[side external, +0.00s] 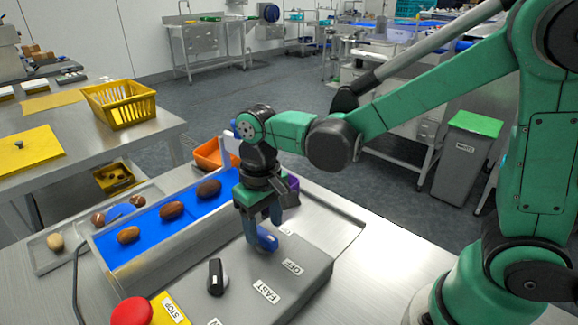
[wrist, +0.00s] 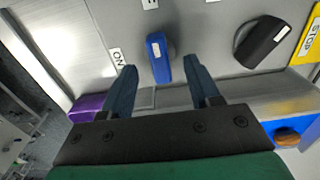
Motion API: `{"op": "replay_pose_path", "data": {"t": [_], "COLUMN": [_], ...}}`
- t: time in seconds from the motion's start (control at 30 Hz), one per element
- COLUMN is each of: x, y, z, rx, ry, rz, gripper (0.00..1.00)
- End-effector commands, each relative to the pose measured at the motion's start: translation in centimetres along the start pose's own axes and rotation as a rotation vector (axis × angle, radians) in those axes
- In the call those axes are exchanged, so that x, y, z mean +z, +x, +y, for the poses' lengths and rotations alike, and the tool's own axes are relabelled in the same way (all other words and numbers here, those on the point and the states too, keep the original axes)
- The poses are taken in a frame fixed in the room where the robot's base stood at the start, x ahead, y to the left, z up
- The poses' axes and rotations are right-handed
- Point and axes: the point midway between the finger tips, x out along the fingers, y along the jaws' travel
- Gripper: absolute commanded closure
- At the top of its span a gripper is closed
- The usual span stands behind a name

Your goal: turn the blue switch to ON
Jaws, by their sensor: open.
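The blue switch (side external: 267,240) is a rotary knob on the grey control panel (side external: 236,262). In the wrist view the blue switch (wrist: 158,60) lies between the two fingers, its long ridge nearly upright in the picture, with a pale mark near its upper end. The ON label (wrist: 118,57) is to its left in that view. The OFF label (side external: 291,267) shows in the side view. My gripper (side external: 264,228) is open and points down at the switch. In the wrist view my gripper (wrist: 161,72) has a finger on each side, with visible gaps to the switch.
A black knob (side external: 217,277) with a FAST label (side external: 267,291) and a red STOP button (side external: 131,312) share the panel. A blue belt (side external: 153,237) carrying several dates runs behind it. An orange bin (side external: 209,154) and a purple bin (side external: 292,184) stand beyond.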

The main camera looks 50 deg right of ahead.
Motion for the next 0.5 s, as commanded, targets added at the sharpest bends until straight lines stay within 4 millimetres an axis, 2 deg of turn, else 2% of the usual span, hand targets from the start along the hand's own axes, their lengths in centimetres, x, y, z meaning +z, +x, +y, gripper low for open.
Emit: {"op": "replay_pose_path", "data": {"t": [0.2, 0.47, 0.5], "x": [0.0, 0.0, 0.0], "y": [1.6, 1.7, 1.7], "z": [0.0, 0.0, 0.0], "rx": [0.0, 0.0, 0.0], "ry": [0.0, 0.0, 0.0], "rz": [0.001, 0.002, 0.002], "gripper": [0.45, 0.45, 0.5]}}
